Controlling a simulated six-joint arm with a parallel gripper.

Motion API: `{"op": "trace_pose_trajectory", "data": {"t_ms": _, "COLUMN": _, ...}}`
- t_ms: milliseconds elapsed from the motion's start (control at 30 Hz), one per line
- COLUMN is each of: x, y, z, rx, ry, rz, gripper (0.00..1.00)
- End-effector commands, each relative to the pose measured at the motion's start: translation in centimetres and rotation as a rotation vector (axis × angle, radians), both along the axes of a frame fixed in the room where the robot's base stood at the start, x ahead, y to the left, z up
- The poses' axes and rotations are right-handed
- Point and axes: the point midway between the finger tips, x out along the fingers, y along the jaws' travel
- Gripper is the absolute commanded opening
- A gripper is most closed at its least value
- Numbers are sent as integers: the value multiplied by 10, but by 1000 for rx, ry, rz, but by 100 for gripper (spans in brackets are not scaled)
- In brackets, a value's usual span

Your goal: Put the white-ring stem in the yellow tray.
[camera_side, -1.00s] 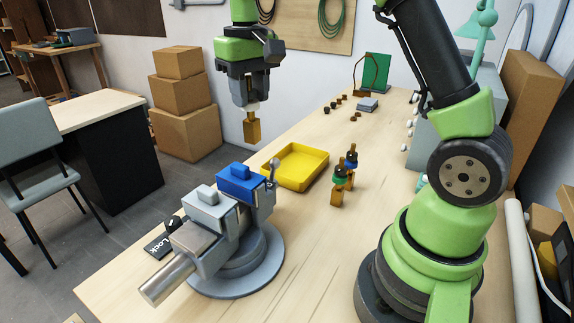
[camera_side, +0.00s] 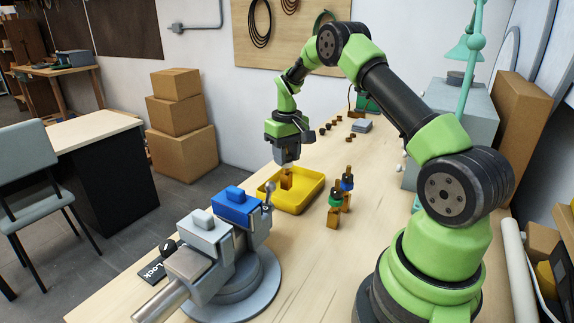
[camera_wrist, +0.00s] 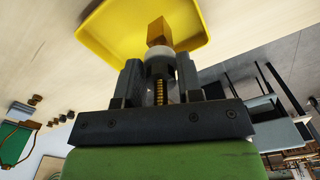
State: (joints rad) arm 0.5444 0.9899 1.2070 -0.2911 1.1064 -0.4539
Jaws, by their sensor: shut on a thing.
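The white-ring stem (camera_wrist: 158,62) is in my gripper (camera_wrist: 158,80), whose two fingers are closed on its sides, in the wrist view. Its brass block end points down; in the side view the stem (camera_side: 286,178) hangs below my gripper (camera_side: 287,163). The yellow tray (camera_side: 312,204) lies on the bench, and the stem's lower end is over or within its left part. I cannot tell whether it touches the tray floor. The tray (camera_wrist: 110,40) also shows behind the stem in the wrist view.
Two upright stems, one with a green ring (camera_side: 334,201) and one with a blue ring (camera_side: 347,184), stand right of the tray. A vise (camera_side: 225,235) with blue and grey jaws stands in front. Small dark parts (camera_side: 330,126) lie farther back.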

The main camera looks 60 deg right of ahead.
Motion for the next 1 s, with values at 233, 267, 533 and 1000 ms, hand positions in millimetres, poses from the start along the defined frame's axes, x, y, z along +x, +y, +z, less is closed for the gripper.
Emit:
{"op": "trace_pose_trajectory", "data": {"t_ms": 233, "x": 0, "y": 0, "z": -25, "rx": 0, "ry": 0, "rz": -1, "gripper": 0}}
{"op": "trace_pose_trajectory", "data": {"t_ms": 267, "x": 0, "y": 0, "z": -25, "rx": 0, "ry": -1, "rz": -1, "gripper": 0}}
{"op": "trace_pose_trajectory", "data": {"t_ms": 533, "x": 0, "y": 0, "z": -27, "rx": 0, "ry": 0, "rz": 0, "gripper": 0}}
{"op": "trace_pose_trajectory", "data": {"t_ms": 1000, "x": 0, "y": 0, "z": -26, "rx": 0, "ry": 0, "rz": 0, "gripper": 59}}
